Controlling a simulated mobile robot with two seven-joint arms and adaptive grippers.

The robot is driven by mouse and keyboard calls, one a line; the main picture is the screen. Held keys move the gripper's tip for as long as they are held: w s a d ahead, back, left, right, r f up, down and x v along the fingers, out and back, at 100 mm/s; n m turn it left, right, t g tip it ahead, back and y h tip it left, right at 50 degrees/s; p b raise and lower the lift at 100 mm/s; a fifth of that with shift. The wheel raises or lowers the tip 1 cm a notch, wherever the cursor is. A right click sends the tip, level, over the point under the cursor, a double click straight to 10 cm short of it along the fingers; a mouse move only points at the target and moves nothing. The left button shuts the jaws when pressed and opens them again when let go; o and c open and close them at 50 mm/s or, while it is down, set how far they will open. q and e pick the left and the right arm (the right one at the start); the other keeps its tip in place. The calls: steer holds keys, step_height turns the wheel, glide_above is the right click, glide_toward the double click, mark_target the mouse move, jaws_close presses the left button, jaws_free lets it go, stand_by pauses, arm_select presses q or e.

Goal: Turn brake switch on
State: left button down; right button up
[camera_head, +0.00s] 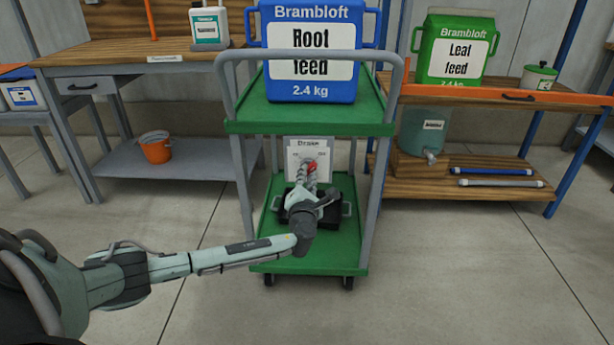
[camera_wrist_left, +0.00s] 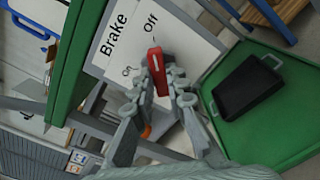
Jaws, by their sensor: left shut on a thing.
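The brake switch is a red knob (camera_wrist_left: 155,66) on a white panel (camera_head: 296,148) marked Brake, On and Off; the panel also shows in the left wrist view (camera_wrist_left: 112,62). The panel stands on the green cart, between its upper and lower decks. In the left wrist view the knob's far end leans towards the Off mark. My left gripper (camera_head: 309,174) reaches in at the front of the cart. In the wrist view its two fingers (camera_wrist_left: 158,88) are shut on the red knob, one on each side. The fingers hide part of the knob in the head view.
A black tray (camera_head: 329,214) lies on the cart's lower green deck (camera_head: 291,264), below my left wrist. A blue Root feed container (camera_head: 311,92) stands on the upper deck. Grey cart posts (camera_head: 238,175) flank the opening. Workbenches stand left and right; the floor in front is clear.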

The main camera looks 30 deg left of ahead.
arm_select(q)
steer(key=shift+n, duration=0.3)
arm_select(e)
steer(key=shift+w+r, duration=0.1)
steer(key=shift+w, duration=0.15)
steer(key=d+b+v, duration=0.1)
steer(key=b+v, duration=0.4)
steer(key=v, duration=0.5)
arm_select(q)
steer(key=shift+w+d+n+b, duration=0.1)
steer(key=shift+n+b, duration=0.15)
steer(key=shift+n, duration=4.1)
steer(key=shift+d+n+b, duration=0.1)
steer(key=shift+n+b, duration=0.1)
steer(key=shift+n, duration=4.15)
arm_select(e)
steer(key=w+a+r+t, duration=0.2)
steer(key=w+a+t, duration=0.2)
steer(key=w, duration=0.2)
steer(key=shift+w+a+r+n+y, duration=0.2)
steer(key=shift+w+a+n+y, duration=0.1)
steer(key=shift+a+y, duration=0.1)
arm_select(q)
steer(key=c, duration=1.5)
jaws_free()
